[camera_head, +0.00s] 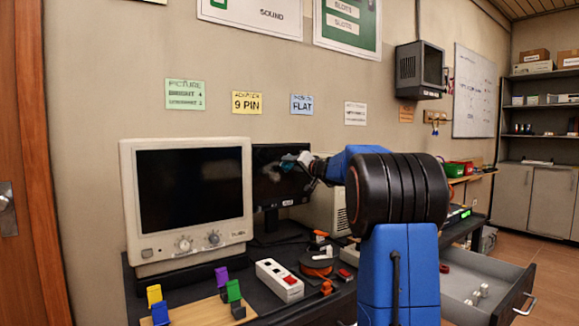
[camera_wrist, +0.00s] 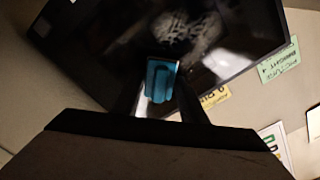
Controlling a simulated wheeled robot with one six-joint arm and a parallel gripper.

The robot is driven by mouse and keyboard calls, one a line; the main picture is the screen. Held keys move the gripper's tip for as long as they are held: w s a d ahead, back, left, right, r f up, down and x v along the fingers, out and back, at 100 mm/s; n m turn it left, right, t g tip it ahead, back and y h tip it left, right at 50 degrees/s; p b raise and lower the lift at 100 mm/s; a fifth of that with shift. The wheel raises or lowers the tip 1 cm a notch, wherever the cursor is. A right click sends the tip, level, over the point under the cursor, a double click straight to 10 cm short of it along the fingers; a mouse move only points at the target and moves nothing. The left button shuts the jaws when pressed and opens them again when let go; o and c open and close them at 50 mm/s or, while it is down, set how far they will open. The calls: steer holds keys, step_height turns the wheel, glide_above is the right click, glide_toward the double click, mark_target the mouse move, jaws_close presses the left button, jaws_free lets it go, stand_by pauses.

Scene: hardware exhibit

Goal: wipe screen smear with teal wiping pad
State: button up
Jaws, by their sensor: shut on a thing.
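The teal wiping pad (camera_wrist: 160,80) is held between the fingers of my gripper (camera_wrist: 160,100) in the wrist view. In the head view my gripper (camera_head: 306,160) is at the dark flat monitor (camera_head: 268,170), with the teal pad (camera_head: 289,161) by the upper right part of its screen. A pale greyish smear (camera_wrist: 190,25) shows on the monitor's dark screen (camera_wrist: 110,50) just beyond the pad in the wrist view. I cannot tell whether the pad touches the glass.
A bulky beige monitor (camera_head: 188,195) stands left of the flat one. A white power strip (camera_head: 279,280), an orange-and-black spool (camera_head: 317,264) and coloured clips on a wooden board (camera_head: 205,310) lie in front. An open drawer (camera_head: 490,290) juts out at right. Paper notes hang on the wall.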

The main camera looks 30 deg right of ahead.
steer(key=d, duration=0.3)
steer(key=shift+w+d, duration=0.1)
steer(key=shift+d, duration=0.2)
steer(key=shift+s+d, duration=0.1)
steer(key=shift+s, duration=2.85)
steer(key=shift+s, duration=0.15)
steer(key=s, duration=0.2)
steer(key=shift+s, duration=0.35)
